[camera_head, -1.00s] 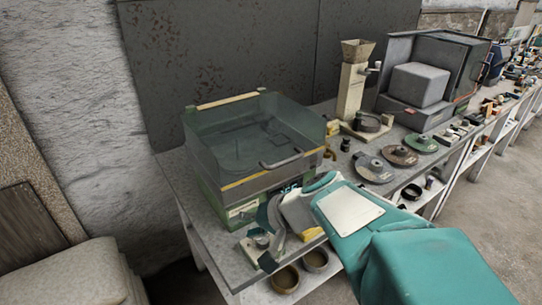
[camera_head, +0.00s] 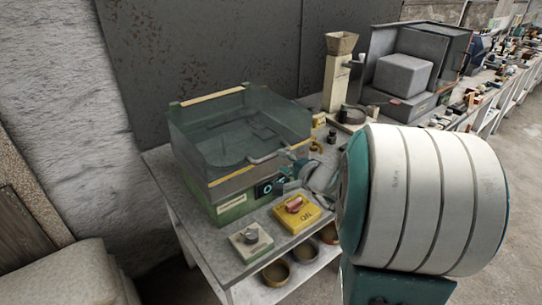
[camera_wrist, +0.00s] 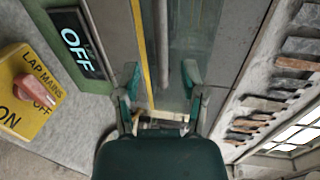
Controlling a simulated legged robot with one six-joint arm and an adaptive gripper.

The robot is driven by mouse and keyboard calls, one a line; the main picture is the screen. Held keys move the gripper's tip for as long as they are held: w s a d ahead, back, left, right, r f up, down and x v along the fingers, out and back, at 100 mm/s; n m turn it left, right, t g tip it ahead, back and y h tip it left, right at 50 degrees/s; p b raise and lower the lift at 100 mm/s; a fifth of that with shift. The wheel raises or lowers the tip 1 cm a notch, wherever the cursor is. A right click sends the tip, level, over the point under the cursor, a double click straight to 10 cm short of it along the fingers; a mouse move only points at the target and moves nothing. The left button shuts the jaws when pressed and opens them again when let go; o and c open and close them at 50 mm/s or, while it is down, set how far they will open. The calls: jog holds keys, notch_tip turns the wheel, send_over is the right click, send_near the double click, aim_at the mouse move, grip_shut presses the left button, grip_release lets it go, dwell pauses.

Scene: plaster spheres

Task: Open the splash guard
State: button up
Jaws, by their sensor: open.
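The splash guard (camera_head: 238,135) is a clear box-like cover sitting down over the green lapping machine (camera_head: 232,208). Its grey bar handle (camera_head: 268,157) is at the front right. My gripper (camera_head: 308,172) is just right of the handle, partly hidden behind my arm. In the wrist view my gripper (camera_wrist: 160,75) has its two teal fingers apart with nothing held. A grey bar (camera_wrist: 163,35), which looks like the handle, runs lengthwise in line with the gap between the fingers. I cannot tell if it touches them.
A display (camera_wrist: 75,42) reads OFF. A yellow LAP MAINS switch box (camera_head: 296,216) with a red knob stands at the bench front, beside a small pale block (camera_head: 250,240). Bowls (camera_head: 276,272) sit on the lower shelf. A hopper (camera_head: 340,75) and grey box machine (camera_head: 403,75) stand behind.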

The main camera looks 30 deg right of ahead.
aim_at(272, 154)
jog(key=x, duration=0.5)
jog(key=shift+c, duration=0.4)
grip_shut()
